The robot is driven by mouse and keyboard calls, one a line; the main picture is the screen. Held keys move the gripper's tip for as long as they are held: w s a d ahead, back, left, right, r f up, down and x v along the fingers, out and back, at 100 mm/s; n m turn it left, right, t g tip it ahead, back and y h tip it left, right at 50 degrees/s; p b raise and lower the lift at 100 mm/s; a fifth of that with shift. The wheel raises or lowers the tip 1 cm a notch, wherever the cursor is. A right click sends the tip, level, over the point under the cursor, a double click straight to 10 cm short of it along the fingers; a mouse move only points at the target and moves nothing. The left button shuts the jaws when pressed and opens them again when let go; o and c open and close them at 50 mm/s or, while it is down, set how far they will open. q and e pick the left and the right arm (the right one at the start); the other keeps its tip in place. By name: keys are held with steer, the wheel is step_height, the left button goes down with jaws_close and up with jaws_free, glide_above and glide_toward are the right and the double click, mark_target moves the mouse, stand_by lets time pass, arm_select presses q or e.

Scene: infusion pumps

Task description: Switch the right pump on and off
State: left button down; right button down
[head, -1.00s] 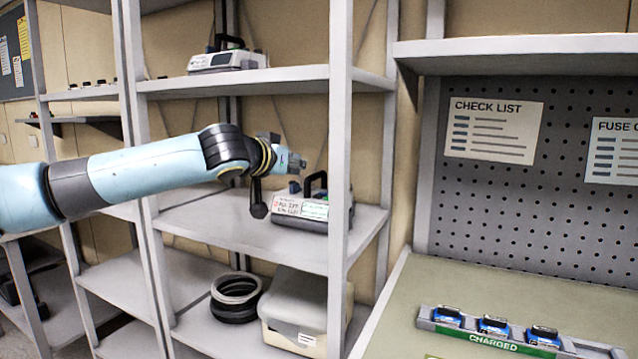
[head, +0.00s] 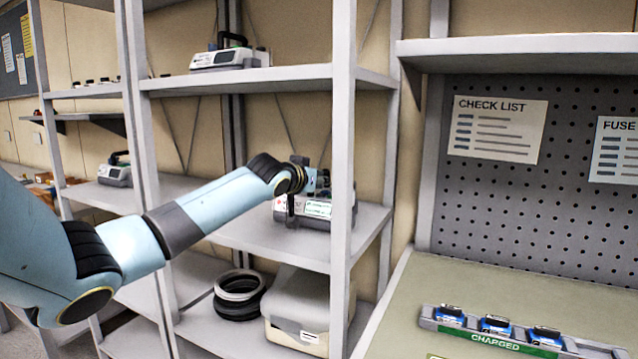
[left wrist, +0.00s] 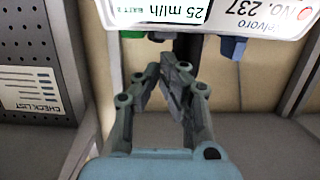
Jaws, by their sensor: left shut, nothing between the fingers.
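The pump (head: 317,209) that my left gripper reaches is white and grey with a dark handle. It stands on the middle shelf beside the front post, partly hidden by my gripper and the post. In the left wrist view its labelled white face (left wrist: 245,18) shows upside down along the top edge, with green (left wrist: 196,44) and blue (left wrist: 233,47) parts beside it. My left gripper (head: 318,182) is at the pump's top edge. In the wrist view its fingertips (left wrist: 175,62) are together and empty, close to the pump; contact cannot be told. My right gripper is not in view.
Another pump (head: 225,59) stands on the upper shelf, and a third (head: 115,172) is farther left. Below are black and grey rings (head: 238,295) and a grey bin (head: 298,300). A bench (head: 530,300) with a charger strip (head: 490,342) is at right.

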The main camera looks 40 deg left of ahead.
arm_select(q)
steer(key=shift+f, duration=0.4)
